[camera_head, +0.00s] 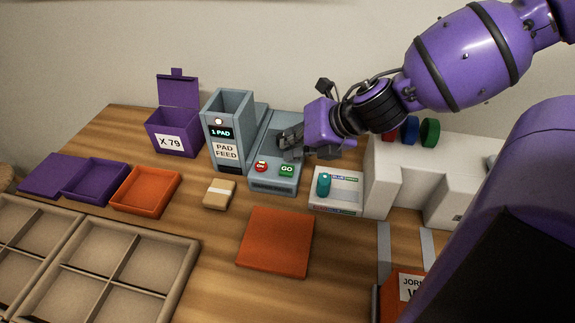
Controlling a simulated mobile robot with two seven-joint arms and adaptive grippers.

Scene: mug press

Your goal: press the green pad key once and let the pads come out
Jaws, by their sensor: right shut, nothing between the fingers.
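The pad feeder (226,151) is a grey-blue machine with a screen reading "1 PAD" (220,133) and a "PAD FEED" label. Its lower deck carries a green GO key (287,170) and a red key (261,166). My right gripper (286,149) is shut and empty, above and just behind the green key in the picture. I cannot tell whether it touches the deck. A tan banded packet (219,194), perhaps pads, lies on the table in front of the feeder. My left gripper is not in view.
A purple box labelled X 79 (172,133) stands left of the feeder. An orange tray (146,190), an orange square (276,241) and a divided tray (113,243) lie nearer. A teal cylinder (324,184) and a white machine (383,177) stand right of the keys.

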